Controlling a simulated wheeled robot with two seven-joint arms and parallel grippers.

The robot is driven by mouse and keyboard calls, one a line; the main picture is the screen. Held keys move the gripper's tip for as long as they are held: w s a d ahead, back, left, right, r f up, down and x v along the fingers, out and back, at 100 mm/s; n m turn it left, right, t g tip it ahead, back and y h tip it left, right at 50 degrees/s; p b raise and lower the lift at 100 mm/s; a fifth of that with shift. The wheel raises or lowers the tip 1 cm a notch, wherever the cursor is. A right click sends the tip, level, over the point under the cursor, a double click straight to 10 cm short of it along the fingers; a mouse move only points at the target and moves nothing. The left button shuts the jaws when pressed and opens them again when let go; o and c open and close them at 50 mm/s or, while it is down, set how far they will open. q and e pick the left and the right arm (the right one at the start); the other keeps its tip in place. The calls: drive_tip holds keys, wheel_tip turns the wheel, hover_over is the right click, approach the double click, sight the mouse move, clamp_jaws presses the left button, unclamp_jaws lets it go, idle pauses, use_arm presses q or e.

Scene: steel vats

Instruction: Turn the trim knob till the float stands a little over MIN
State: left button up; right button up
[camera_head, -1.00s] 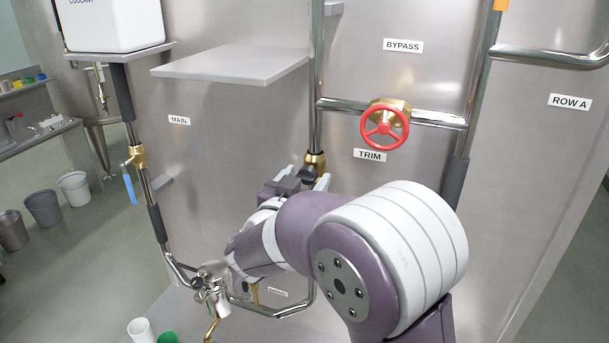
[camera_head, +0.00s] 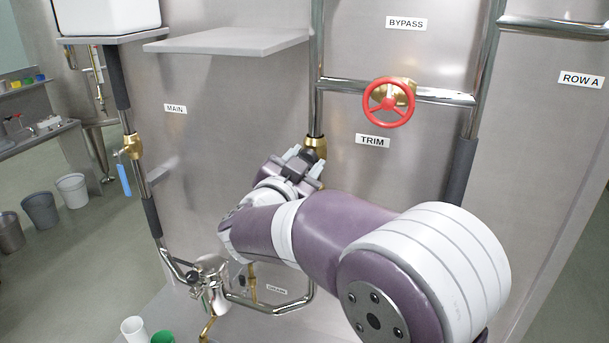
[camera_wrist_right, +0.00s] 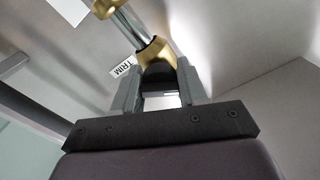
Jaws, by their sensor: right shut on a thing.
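The trim knob (camera_wrist_right: 158,76) is a black knob under a brass fitting, which shows in the wrist view between my right gripper's fingers. My right gripper (camera_head: 304,161) is shut on this knob, just below the brass fitting (camera_head: 315,146) on the vertical steel pipe. In the wrist view my right gripper (camera_wrist_right: 157,87) has one grey finger on each side of the knob. In the head view the gripper largely hides the knob. The TRIM label (camera_head: 372,141) is to the right of the fitting. No float or MIN mark can be made out. My left gripper is not in view.
A red handwheel (camera_head: 388,103) sits on the cross pipe above the TRIM label. A blue-handled valve (camera_head: 124,179) is on the left pipe. A steel shelf (camera_head: 228,41) juts out above. White (camera_head: 134,330) and green (camera_head: 163,338) cups stand low at the left.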

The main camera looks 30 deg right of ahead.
drive_tip(key=shift+f, duration=0.2)
drive_tip(key=o, duration=1)
drive_tip(key=shift+s+a+r, duration=0.1)
drive_tip(key=shift+s, duration=0.05)
drive_tip(key=shift+a, duration=0.1)
drive_tip(key=b+v, duration=0.4)
drive_tip(key=v, duration=0.8)
drive_tip(key=shift+s+a+b, duration=0.15)
drive_tip(key=shift+s+b, duration=0.1)
drive_tip(key=shift+b, duration=0.1)
